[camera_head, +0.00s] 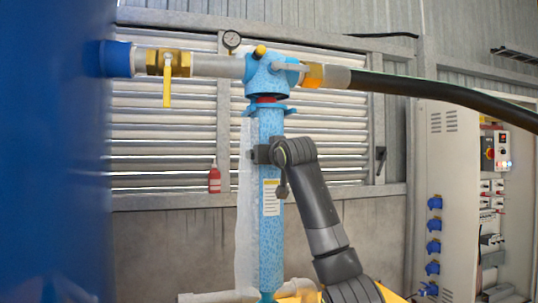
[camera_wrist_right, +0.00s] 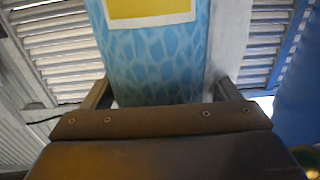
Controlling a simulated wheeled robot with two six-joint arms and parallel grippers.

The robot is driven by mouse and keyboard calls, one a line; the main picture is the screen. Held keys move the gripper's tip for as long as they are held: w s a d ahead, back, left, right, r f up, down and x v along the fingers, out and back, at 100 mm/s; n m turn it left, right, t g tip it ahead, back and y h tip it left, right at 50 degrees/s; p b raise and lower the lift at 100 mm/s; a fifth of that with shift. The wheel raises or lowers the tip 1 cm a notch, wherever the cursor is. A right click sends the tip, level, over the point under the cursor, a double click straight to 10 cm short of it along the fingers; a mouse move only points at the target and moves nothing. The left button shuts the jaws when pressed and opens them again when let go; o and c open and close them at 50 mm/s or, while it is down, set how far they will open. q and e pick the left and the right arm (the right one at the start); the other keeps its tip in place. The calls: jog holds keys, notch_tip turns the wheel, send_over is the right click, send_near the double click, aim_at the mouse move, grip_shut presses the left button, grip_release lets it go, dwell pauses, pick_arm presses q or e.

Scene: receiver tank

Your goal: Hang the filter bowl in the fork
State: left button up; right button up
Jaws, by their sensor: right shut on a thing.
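The filter bowl (camera_head: 270,230) is a long, upright blue mottled cylinder with a pale label. Its collar, with side lugs, is just under the blue filter head (camera_head: 268,72), and a red ring shows between them. I cannot tell if they touch. My right gripper (camera_head: 258,155) is shut on the bowl's upper body. In the right wrist view the bowl (camera_wrist_right: 155,65) fills the space between the two fingers, below its yellow-and-white label. I cannot make out the fork clearly. My left gripper is not in view.
A pipe with a brass valve (camera_head: 168,63) and yellow lever joins the head from the left. A black hose (camera_head: 440,92) leaves right. A pressure gauge (camera_head: 231,40) sits above. A large blue tank (camera_head: 50,160) blocks the left. An electrical cabinet (camera_head: 455,200) stands right.

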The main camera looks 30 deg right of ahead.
jog(key=shift+s+r, duration=0.15)
jog(key=shift+r, duration=0.1)
jog(key=o, duration=1.3)
jog(key=shift+o, duration=1.2)
jog(key=shift+a, duration=0.1)
jog(key=shift+o, duration=0.2)
jog(key=shift+s+a, duration=0.1)
jog(key=shift+s, duration=0.15)
jog(key=shift+w+f, duration=0.1)
jog(key=shift+f, duration=0.35)
jog(key=shift+s+f+b, duration=0.15)
jog(key=shift+s+b, duration=0.2)
jog(key=shift+b, duration=0.45)
jog(key=b+v, duration=0.6)
jog(key=v, duration=0.4)
jog(key=shift+r, duration=0.35)
